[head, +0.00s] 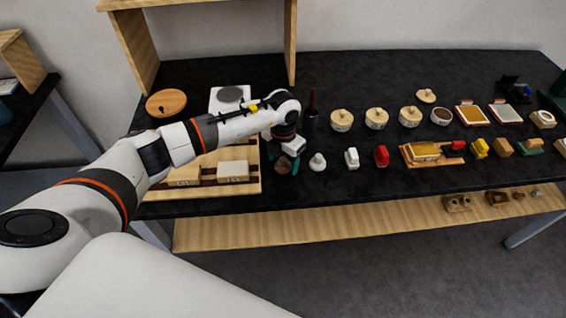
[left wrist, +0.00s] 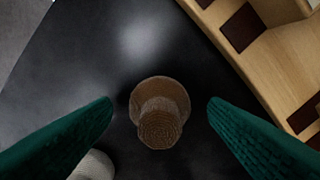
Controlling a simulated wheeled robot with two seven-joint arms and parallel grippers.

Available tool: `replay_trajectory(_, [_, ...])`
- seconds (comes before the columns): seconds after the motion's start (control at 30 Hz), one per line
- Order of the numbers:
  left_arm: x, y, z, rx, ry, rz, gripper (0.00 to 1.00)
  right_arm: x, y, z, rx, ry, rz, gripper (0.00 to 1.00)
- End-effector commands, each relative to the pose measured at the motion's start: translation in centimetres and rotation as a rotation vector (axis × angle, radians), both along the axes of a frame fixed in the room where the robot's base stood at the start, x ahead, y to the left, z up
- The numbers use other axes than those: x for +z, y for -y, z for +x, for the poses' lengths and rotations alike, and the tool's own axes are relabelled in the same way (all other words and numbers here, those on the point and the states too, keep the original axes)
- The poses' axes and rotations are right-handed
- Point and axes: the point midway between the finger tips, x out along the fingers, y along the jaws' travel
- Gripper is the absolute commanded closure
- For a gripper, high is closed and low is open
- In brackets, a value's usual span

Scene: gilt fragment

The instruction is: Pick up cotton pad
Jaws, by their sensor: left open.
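A brown, round-based thing with a knob-like top (left wrist: 160,115) stands on the black table between the fingers of my left gripper (left wrist: 160,104). I cannot tell for sure whether it is the cotton pad. In the head view my left gripper (head: 284,160) points down over this spot at the table's front, its green fingers apart and partly around the brown thing. The fingers show a gap on both sides of it and do not touch it. A white knob-shaped thing (head: 318,162) stands just to the right. My right gripper is not in view.
A wooden rack (head: 254,186) with pale blocks lies left of the gripper. A dark bottle (head: 312,112) stands behind. The table's front edge is close.

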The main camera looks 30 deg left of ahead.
Motion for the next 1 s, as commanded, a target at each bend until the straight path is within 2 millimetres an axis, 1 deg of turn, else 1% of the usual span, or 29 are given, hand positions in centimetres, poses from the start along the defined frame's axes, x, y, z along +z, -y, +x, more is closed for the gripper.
replay_trajectory(0.1, [0.0, 0.0, 0.0, 0.000, 0.000, 0.000, 0.32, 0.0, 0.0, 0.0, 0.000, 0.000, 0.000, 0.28])
replay_trajectory(0.17, [0.0, 0.0, 0.0, 0.000, 0.000, 0.000, 0.41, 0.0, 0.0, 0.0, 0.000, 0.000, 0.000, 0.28])
replay_trajectory(0.3, [0.0, 0.0, 0.0, 0.000, -0.001, 0.000, 0.64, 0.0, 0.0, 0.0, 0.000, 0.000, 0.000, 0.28])
replay_trajectory(0.4, [0.0, 0.0, 0.0, 0.000, -0.001, 0.000, 0.79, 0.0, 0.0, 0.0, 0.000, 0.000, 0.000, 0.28])
replay_trajectory(0.63, [0.1, 0.0, 0.0, 0.001, 0.000, 0.000, 0.79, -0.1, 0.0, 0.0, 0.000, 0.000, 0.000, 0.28])
replay_trajectory(0.73, [0.9, 0.0, 0.1, 0.001, 0.002, -0.001, 0.79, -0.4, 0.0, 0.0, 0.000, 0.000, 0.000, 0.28])
replay_trajectory(0.87, [3.1, 0.0, 0.1, -0.001, 0.004, 0.000, 0.79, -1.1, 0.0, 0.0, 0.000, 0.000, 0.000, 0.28])
replay_trajectory(1.0, [6.1, 0.0, 0.1, -0.001, 0.005, 0.000, 0.79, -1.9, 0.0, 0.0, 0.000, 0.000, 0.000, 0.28])
